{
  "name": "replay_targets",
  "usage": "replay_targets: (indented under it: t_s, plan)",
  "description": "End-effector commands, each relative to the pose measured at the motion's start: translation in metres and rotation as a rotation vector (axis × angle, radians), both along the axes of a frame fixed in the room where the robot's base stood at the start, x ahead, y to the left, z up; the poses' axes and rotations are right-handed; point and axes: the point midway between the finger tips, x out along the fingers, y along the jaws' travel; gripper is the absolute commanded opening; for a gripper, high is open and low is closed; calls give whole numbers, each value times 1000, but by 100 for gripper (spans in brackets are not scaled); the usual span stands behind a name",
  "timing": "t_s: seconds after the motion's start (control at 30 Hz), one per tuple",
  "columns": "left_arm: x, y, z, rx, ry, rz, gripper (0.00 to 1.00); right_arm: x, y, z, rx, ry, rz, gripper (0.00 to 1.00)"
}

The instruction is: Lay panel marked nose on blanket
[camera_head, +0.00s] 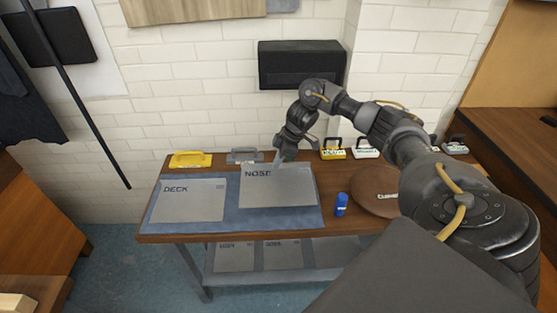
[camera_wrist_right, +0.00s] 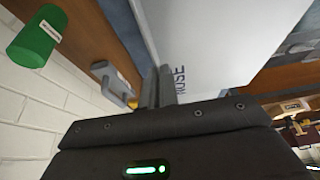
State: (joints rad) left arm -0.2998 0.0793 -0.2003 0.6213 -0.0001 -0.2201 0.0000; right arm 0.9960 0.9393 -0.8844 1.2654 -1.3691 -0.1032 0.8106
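The grey panel marked NOSE (camera_head: 277,188) is over the right part of the blue blanket (camera_head: 270,220) in the head view. My right gripper (camera_head: 281,158) is at the panel's far edge. In the wrist view its fingers (camera_wrist_right: 160,88) are close together at the edge of the pale panel (camera_wrist_right: 215,40), whose NOSE lettering is beside them, so it appears shut on it. Whether the panel's underside touches the blanket I cannot tell. A panel marked DECK (camera_head: 188,203) lies flat on the blanket's left part. My left gripper is not in view.
A yellow-handled tool (camera_head: 190,160) and a grey one (camera_head: 244,156) lie along the table's back edge. A blue can (camera_head: 341,204) and a round brown disc (camera_head: 376,195) are right of the blanket. More panels (camera_head: 283,256) rest on the lower shelf.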

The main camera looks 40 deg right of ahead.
Motion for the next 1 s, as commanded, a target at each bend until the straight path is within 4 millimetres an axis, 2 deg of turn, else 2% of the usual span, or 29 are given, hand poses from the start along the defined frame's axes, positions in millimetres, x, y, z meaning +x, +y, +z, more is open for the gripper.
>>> replay_targets:
  t_s: [0.5, 0.73, 1.0]
  plan:
    - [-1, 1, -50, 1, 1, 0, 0, 0, 0, -43, 0, -1, 0, 0]
    - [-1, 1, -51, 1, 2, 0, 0, 0, 0, -57, 1, 1, -1, 0]
    - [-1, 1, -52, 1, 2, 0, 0, 0, 0, -59, 1, -1, 0, 0]
